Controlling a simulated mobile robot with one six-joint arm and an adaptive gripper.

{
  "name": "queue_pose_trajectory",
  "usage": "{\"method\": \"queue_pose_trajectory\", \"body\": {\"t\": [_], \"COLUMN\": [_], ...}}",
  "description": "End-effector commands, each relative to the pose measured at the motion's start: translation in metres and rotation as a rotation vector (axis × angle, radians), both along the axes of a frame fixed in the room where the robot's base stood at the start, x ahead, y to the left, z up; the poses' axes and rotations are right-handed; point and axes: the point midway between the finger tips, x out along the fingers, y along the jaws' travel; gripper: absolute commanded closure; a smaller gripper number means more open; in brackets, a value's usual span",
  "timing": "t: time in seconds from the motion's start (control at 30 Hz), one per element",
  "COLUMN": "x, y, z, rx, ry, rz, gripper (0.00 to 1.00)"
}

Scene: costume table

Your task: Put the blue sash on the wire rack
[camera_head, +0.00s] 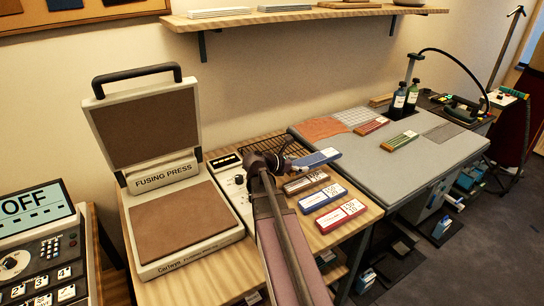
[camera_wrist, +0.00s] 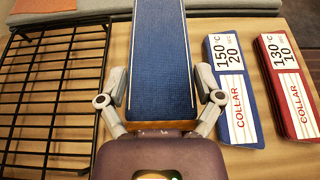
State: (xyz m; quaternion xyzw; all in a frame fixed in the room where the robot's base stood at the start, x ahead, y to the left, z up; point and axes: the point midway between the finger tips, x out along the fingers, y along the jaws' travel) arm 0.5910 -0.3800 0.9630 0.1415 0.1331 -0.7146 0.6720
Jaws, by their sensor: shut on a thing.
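The blue sash (camera_wrist: 160,60) is a long folded blue strip with pale lines along its sides. My gripper (camera_wrist: 161,88) is shut on it, with one finger at each long side. Its far end runs out of the top of the wrist view. In the head view the sash (camera_head: 316,158) shows to the right of my gripper (camera_head: 283,165). The black wire rack (camera_wrist: 57,88) lies on the wooden table, left of my gripper and apart from the sash in the wrist view. In the head view the rack (camera_head: 262,147) is partly hidden behind my gripper. The sash's height above the table is unclear.
A blue collar strip (camera_wrist: 231,85) and a red collar strip (camera_wrist: 288,80) lie right of my gripper. The open fusing press (camera_head: 188,225) stands at left. A grey-topped table (camera_head: 370,165) adjoins at right; a shelf (camera_head: 300,14) hangs above.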

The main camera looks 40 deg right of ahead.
Motion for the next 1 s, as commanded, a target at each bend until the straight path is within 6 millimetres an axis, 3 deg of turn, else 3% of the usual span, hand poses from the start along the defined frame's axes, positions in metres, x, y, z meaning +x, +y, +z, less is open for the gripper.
{"method": "queue_pose_trajectory", "body": {"t": [0.6,0.8,1.0], "x": [0.113,0.133,0.134], "y": [0.017,0.021,0.022], "z": [-0.011,-0.013,-0.013], "rx": [0.000,0.000,0.000], "ry": [-0.001,0.000,0.000], "rz": [0.002,0.002,0.002], "gripper": [0.65,0.65,0.65]}}
